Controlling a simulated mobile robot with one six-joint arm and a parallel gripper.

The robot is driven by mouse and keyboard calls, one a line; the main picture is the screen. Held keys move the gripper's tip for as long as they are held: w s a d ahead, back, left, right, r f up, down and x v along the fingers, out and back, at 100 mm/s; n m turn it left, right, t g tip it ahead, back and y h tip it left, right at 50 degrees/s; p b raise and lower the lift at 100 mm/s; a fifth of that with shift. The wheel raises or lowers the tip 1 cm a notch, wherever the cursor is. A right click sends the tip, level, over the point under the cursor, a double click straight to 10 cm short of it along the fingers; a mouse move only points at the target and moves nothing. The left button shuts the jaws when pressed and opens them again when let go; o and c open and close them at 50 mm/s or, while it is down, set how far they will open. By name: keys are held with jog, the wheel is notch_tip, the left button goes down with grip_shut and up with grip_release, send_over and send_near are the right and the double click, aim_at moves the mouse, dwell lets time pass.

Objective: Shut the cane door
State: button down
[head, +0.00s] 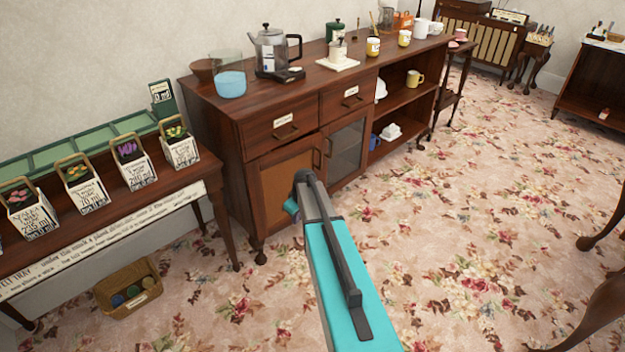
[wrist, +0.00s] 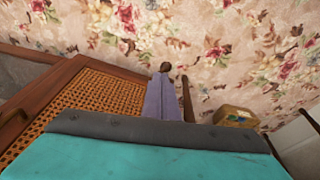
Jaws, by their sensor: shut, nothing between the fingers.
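The cane door (head: 283,188) is the left door of the dark wooden sideboard, below a labelled drawer. It has a tan panel in a brown frame and a handle at its right side. It looks nearly flush with the front; I cannot tell if a small gap remains. In the wrist view its woven cane panel (wrist: 105,90) fills the left, with part of the handle at the left edge. My gripper (wrist: 165,68) is shut and empty, in front of the door's lower part.
A glass door (head: 346,150) adjoins on the right, then open shelves. A plant table (head: 120,220) stands close at left, with a basket (head: 128,288) beneath. Dark furniture legs (head: 600,290) are at the right edge. The floral carpet (head: 470,220) is clear in the middle.

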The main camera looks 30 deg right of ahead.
jog(key=s+a+f+m+g, duration=0.1)
jog(key=s+a+f+g, duration=0.1)
jog(key=s+a+f, duration=0.55)
jog(key=s+a+f+g, duration=0.2)
jog(key=s+a+f, duration=0.3)
jog(key=s+a, duration=0.55)
jog(key=s+a+f+g, duration=0.1)
jog(key=s+a, duration=0.2)
jog(key=s, duration=0.5)
jog(key=s+a+f+m+g, duration=0.1)
jog(key=s+a+f, duration=0.1)
jog(key=s, duration=0.7)
jog(key=s+a+f+m+g, duration=0.1)
jog(key=s+a, duration=0.3)
jog(key=s, duration=0.4)
jog(key=shift+s+f+g+h, duration=0.25)
jog(key=shift+f+g+h, duration=0.1)
jog(key=shift+g, duration=0.25)
